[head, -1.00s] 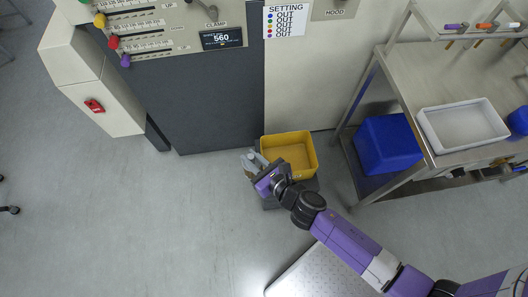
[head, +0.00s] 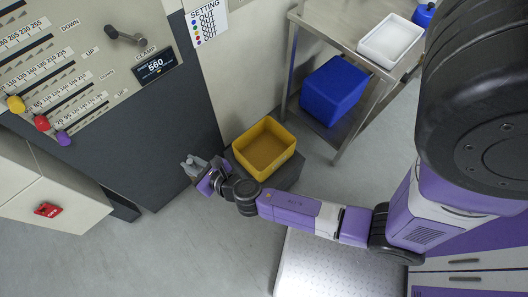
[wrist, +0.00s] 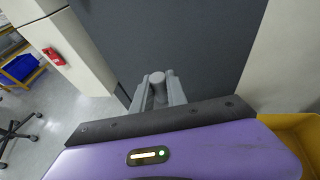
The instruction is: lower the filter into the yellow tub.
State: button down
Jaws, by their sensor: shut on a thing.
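The yellow tub (head: 239,151) stands open on a dark grey block beside the machine, and its inside looks empty. It also shows at the right edge of the wrist view (wrist: 296,128). My gripper (head: 192,166) is left of the tub, apart from its rim and not over its opening. In the wrist view my gripper (wrist: 158,92) has its fingers shut on a grey cylinder, which I take for the filter (wrist: 157,80). Most of the filter is hidden by the fingers and the purple gripper body. In the head view it is too small to make out.
The dark machine panel (head: 150,130) rises close behind my gripper. A steel table (head: 345,40) with a white tray (head: 367,48) stands at the upper right, a blue bin (head: 333,90) on its lower shelf. Grey floor (head: 190,250) is free at the lower left.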

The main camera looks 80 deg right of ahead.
jog(key=s+d+f+m+g+h+b, duration=0.2)
jog(key=d+m+g+h+b, duration=0.1)
jog(key=d, duration=0.4)
jog(key=s+d+f+m+g+h+b, duration=0.15)
jog(key=d+m+h, duration=0.25)
jog(key=d, duration=0.4)
jog(key=s+d+m+g+h+b, duration=0.2)
jog(key=s+d+m+g+b, duration=0.5)
jog(key=s+d+m+g, duration=0.35)
notch_tip(320, 180, down, 9)
jog(key=s+n+b, duration=0.1)
jog(key=b, duration=1.1)
jog(key=shift+s+d+n, duration=0.35)
jog(key=shift+s+d, duration=0.05)
jog(key=shift+d, duration=0.25)
jog(key=shift+s+d+p, duration=0.1)
jog(key=shift+d+p, duration=0.4)
jog(key=shift+d, duration=0.05)
jog(key=shift+f, duration=0.1)
